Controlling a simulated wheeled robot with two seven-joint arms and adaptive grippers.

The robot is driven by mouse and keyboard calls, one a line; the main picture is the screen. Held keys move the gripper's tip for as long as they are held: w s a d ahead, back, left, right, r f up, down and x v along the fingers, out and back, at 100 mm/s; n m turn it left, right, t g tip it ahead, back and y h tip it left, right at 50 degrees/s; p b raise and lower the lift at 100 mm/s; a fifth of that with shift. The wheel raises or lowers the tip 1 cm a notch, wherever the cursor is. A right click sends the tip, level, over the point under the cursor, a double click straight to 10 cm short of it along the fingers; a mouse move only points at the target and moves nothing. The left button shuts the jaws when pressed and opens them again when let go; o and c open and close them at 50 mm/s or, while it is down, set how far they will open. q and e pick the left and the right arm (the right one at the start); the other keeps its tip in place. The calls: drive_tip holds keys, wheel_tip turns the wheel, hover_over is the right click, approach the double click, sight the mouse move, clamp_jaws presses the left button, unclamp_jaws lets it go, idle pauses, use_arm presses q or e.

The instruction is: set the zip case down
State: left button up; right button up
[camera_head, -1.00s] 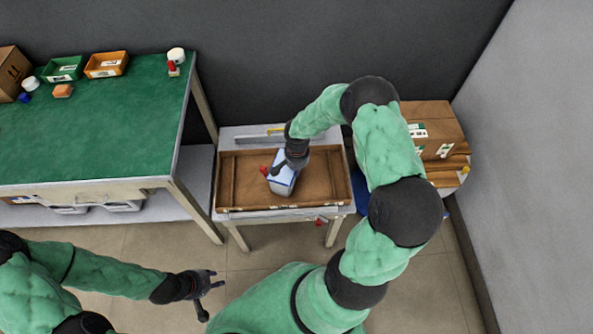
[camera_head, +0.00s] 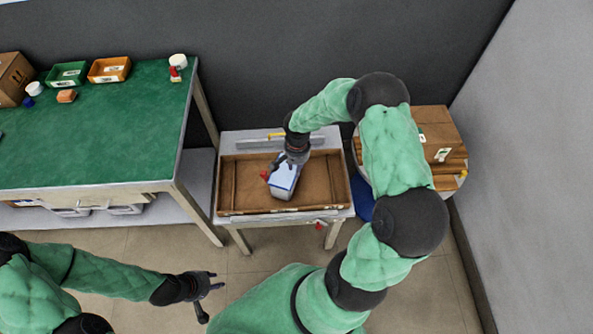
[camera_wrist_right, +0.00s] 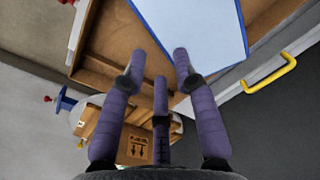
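The zip case (camera_head: 285,182), white-topped with blue edging and a grey side, rests inside the shallow brown wooden tray (camera_head: 324,205) on the small table. In the right wrist view its pale blue-edged face (camera_wrist_right: 195,25) lies just beyond the fingers. My right gripper (camera_head: 289,160) is at the case's far end with its fingers spread. The right wrist view shows the fingers (camera_wrist_right: 160,62) apart with nothing between them. I cannot tell whether a fingertip still touches the case. My left gripper (camera_head: 207,290) is open and empty above the floor at lower left.
A small red thing (camera_head: 264,174) is beside the case. A yellow handle (camera_wrist_right: 270,75) is beyond the tray. The green workbench (camera_head: 100,140) with a green bin (camera_head: 67,75) and an orange bin (camera_head: 109,70) is left. Cardboard boxes (camera_head: 438,130) stand right. The tray's right part is clear.

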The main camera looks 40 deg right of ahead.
wheel_tip(320, 180, up, 6)
drive_tip(key=p, duration=0.2)
drive_tip(key=s+a+f+n+y, duration=0.1)
drive_tip(key=s+a+f+n, duration=0.1)
drive_tip(key=s+a+f, duration=0.2)
drive_tip(key=s+a+f+n+y, duration=0.1)
drive_tip(key=s+a+f+n, duration=0.2)
drive_tip(key=a, duration=0.8)
drive_tip(key=s+a+f+n+y, duration=0.2)
drive_tip(key=s+a+f+n, duration=0.1)
drive_tip(key=s+a+f, duration=0.3)
drive_tip(key=shift+s+a+f, duration=0.2)
drive_tip(key=shift+s+a, duration=0.7)
drive_tip(key=shift+a, duration=0.35)
